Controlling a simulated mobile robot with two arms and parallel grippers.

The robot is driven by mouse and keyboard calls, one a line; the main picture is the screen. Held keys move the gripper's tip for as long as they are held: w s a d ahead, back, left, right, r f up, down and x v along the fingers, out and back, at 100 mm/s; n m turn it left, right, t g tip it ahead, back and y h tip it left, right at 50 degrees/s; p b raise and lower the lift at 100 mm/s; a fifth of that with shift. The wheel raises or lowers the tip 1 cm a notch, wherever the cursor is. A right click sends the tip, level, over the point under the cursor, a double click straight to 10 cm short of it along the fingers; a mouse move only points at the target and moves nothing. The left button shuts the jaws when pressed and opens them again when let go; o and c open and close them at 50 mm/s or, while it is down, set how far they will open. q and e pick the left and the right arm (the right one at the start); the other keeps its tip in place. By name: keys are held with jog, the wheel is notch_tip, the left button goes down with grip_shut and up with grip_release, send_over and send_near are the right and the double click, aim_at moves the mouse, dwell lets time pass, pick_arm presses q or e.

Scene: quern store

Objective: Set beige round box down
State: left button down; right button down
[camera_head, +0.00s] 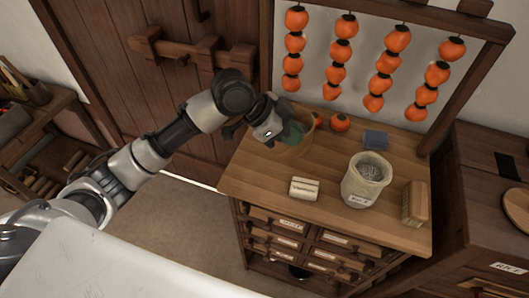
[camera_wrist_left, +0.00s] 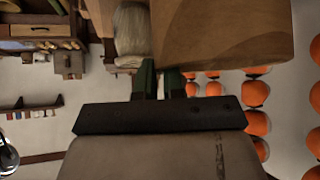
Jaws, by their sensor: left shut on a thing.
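The beige round box (camera_head: 299,150) is at the back left of the wooden chest top (camera_head: 255,180), partly hidden behind my left gripper (camera_head: 290,135). My left gripper comes from the left with green fingers and is shut on the box. In the left wrist view the box (camera_wrist_left: 225,30) fills the top middle as a large tan-brown shape, by the dark green fingers (camera_wrist_left: 161,82). I cannot tell whether its base touches the chest top. My right gripper is not in view.
A rack of hanging orange fruit (camera_head: 337,52) stands behind. The front left top is clear.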

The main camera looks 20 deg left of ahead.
pick_arm(q)
jog(key=a+f, duration=0.2)
jog(key=s+a+f+p, duration=0.1)
jog(key=a+f, duration=0.1)
jog(key=a+f+p, duration=0.1)
jog(key=a+f, duration=0.1)
jog(key=f, duration=0.1)
jog(key=shift+s+a, duration=0.3)
jog(key=shift+s, duration=0.05)
jog(key=shift+f, duration=0.55)
jog(key=c, duration=1.2)
grip_release()
jog(key=shift+b+v, duration=1)
jog(key=shift+v, duration=5)
